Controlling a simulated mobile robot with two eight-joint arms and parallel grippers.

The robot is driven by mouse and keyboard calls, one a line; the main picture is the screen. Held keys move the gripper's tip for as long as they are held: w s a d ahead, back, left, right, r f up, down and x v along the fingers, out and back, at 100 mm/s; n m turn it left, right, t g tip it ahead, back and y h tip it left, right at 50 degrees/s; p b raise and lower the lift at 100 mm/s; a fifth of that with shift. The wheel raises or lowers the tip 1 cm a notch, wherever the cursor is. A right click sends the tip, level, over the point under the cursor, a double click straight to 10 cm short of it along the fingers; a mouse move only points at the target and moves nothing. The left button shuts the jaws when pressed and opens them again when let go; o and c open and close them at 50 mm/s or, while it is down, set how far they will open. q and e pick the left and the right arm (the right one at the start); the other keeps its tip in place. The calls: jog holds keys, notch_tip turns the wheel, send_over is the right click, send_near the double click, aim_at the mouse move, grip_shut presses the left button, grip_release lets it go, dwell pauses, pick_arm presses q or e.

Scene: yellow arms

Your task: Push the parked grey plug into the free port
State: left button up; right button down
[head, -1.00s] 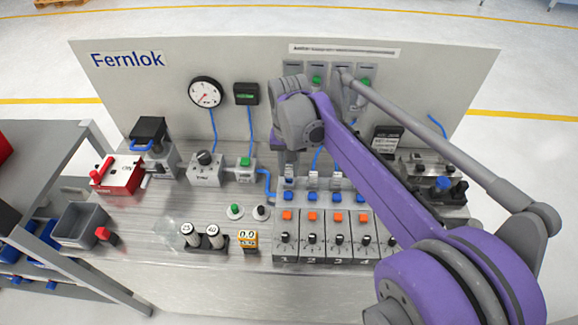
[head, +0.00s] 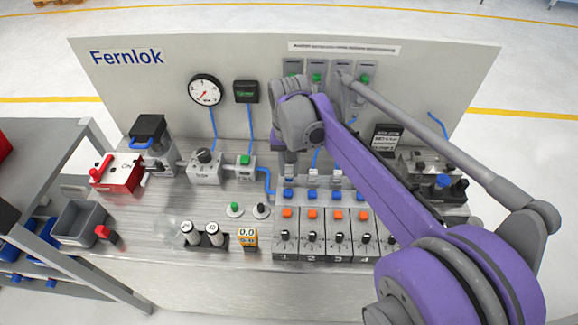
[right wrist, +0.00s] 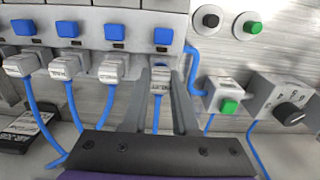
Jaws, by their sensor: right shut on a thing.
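My right gripper (right wrist: 161,74) is shut on the grey plug (right wrist: 159,84), with one finger on each side of it. A blue cable runs down from the plug. The plug is at the edge of the grey port block (right wrist: 90,14), below the rightmost blue button in the right wrist view. I cannot tell how deep it sits, as the port mouth is hidden. Similar plugs with blue cables sit in a row to its left, one at the neighbouring place (right wrist: 113,68). In the head view my right gripper (head: 288,168) reaches down behind the block's left end. My left gripper is not in view.
A grey box with a green button (right wrist: 229,105) and a box with a black knob (right wrist: 291,117) stand right of the gripper in the right wrist view. In the head view an upright panel (head: 155,90) stands behind.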

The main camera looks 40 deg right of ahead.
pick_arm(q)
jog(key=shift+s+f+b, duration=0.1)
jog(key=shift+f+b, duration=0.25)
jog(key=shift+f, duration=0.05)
pick_arm(e)
jog(key=shift+f, duration=0.7)
jog(key=c, duration=0.6)
grip_release()
jog(key=shift+r, duration=0.1)
notch_tip(320, 180, up, 9)
jog(key=p, duration=0.6)
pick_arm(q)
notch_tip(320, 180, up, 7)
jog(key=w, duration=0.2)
pick_arm(e)
jog(key=shift+w, duration=0.1)
